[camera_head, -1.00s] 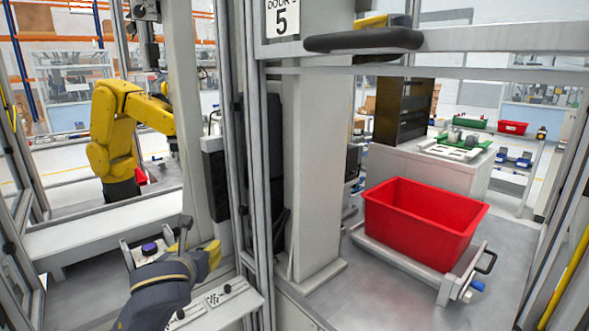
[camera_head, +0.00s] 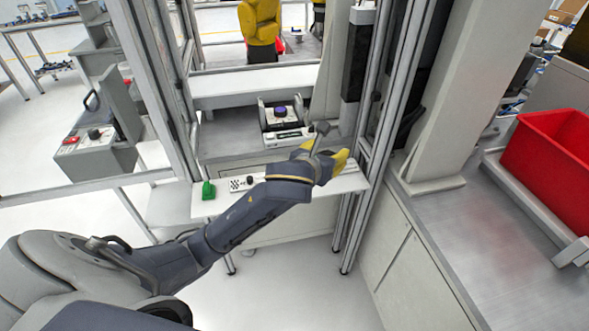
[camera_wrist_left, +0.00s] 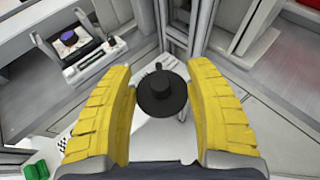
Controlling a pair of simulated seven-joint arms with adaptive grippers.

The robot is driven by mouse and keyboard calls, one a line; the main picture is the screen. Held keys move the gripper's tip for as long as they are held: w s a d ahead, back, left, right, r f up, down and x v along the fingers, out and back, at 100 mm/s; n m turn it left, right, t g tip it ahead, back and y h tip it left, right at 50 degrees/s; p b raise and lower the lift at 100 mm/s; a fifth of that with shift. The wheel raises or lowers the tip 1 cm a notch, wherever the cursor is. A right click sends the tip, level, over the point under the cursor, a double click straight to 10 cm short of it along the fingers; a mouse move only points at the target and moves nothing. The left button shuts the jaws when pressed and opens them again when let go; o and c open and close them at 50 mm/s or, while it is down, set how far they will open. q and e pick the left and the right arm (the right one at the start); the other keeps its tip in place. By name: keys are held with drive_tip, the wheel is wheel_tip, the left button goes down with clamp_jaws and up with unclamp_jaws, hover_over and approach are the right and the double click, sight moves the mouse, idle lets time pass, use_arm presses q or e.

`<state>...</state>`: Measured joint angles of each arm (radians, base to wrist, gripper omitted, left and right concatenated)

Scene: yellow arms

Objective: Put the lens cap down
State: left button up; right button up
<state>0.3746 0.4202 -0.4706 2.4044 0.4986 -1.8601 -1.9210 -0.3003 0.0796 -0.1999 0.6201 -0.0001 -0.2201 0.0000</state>
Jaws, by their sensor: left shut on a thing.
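The lens cap (camera_wrist_left: 163,92) is a black round disc with a small knob on its upper edge. In the left wrist view it sits between the two yellow fingers of my left gripper (camera_wrist_left: 165,97), which is shut on it. In the head view my left gripper (camera_head: 330,158) is over the right part of a narrow white shelf. The cap is hard to make out there. The fingers are off the shelf as far as I can see, but the exact height cannot be told.
A fixture (camera_head: 267,134) with a purple round top stands behind the gripper. A green block (camera_head: 208,190) sits at the shelf's left end, near a checkered marker (camera_head: 236,184). Metal frame posts (camera_head: 375,130) rise close to the right. A red bin (camera_head: 552,150) is far right.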

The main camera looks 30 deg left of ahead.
use_arm(q)
drive_tip(key=w+a+f+n+y, duration=0.15)
drive_tip(key=w+a, duration=0.25)
drive_tip(key=w, duration=0.6)
drive_tip(key=f, duration=1.3)
drive_tip(key=shift+w+f, duration=0.25)
drive_tip(key=shift+f, duration=3.15)
drive_tip(key=shift+f, duration=0.6)
drive_tip(key=o, duration=1)
drive_tip(key=shift+c, duration=0.2)
